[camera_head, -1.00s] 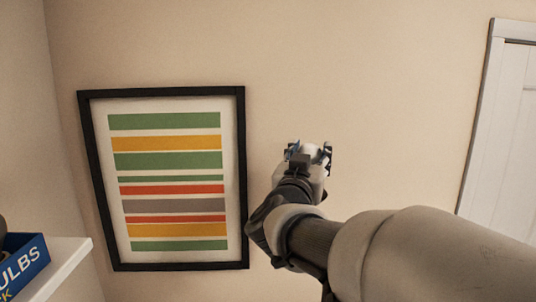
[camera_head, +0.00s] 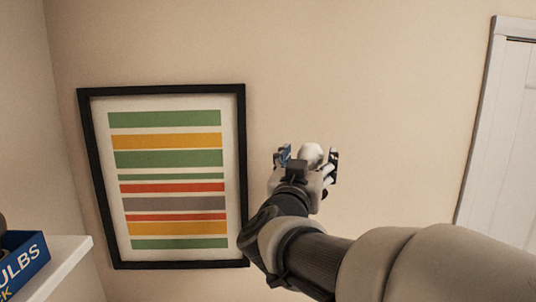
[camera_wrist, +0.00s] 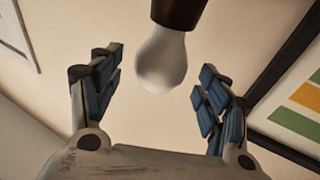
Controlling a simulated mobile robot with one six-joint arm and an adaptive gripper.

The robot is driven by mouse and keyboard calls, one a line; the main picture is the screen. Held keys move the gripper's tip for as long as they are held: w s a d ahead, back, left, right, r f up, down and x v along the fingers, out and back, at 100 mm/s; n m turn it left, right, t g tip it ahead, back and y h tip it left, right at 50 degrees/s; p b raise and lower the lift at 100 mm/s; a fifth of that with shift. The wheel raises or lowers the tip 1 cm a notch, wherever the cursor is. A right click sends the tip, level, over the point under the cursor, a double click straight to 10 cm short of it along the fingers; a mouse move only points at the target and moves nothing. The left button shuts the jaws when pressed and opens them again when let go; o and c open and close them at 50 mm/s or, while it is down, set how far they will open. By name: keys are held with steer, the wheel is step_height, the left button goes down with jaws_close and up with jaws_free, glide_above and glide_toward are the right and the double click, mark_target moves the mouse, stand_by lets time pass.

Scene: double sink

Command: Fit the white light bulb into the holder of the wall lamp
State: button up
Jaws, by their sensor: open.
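The white light bulb (camera_wrist: 162,65) shows in the wrist view with its neck end against the dark brown holder (camera_wrist: 178,10) at the top edge. The bulb's round end hangs free, tilted slightly in the picture. How deep its base sits in the holder is hidden. My gripper (camera_wrist: 158,88) is open, with one blue-padded finger on each side of the bulb and a clear gap on both sides. In the head view the bulb (camera_head: 311,155) shows as a white round shape between the fingertips of my gripper (camera_head: 309,160); the holder is not distinguishable there.
A framed striped picture (camera_head: 171,178) hangs on the wall left of my gripper. A white shelf (camera_head: 68,262) with a blue bulb box (camera_head: 25,262) is at lower left. A white door (camera_head: 500,130) stands at right. The wall around the gripper is otherwise bare.

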steer(key=v, duration=0.9)
steer(key=shift+s, duration=0.15)
stand_by(0.4)
steer(key=s+a+f+n+g+y+b, duration=0.2)
steer(key=f+y+b, duration=0.25)
steer(key=f, duration=0.45)
steer(key=s+a+f+n+g+y+b, duration=0.1)
steer(key=s+f+n+y+b, duration=0.15)
steer(key=f+b, duration=0.5)
steer(key=s+a+f+n+g+y+b, duration=0.2)
steer(key=f+y+b, duration=0.2)
steer(key=f, duration=0.6)
steer(key=s+d+f+m+g+h+b, duration=0.1)
steer(key=s+d+f+g+b, duration=0.3)
steer(key=s+f, duration=0.5)
steer(key=s+d+f+m+g+h+b, duration=0.1)
steer(key=s+d+f+g+b, duration=0.3)
steer(key=s+f, duration=0.5)
step_height(320, 180, down, 6)
steer(key=shift+s+d+r+g+h+b, duration=0.15)
steer(key=shift+s+d+g+h+b, duration=0.25)
steer(key=shift+d+h, duration=0.45)
steer(key=shift+w, duration=0.2)
steer(key=shift+c, duration=0.4)
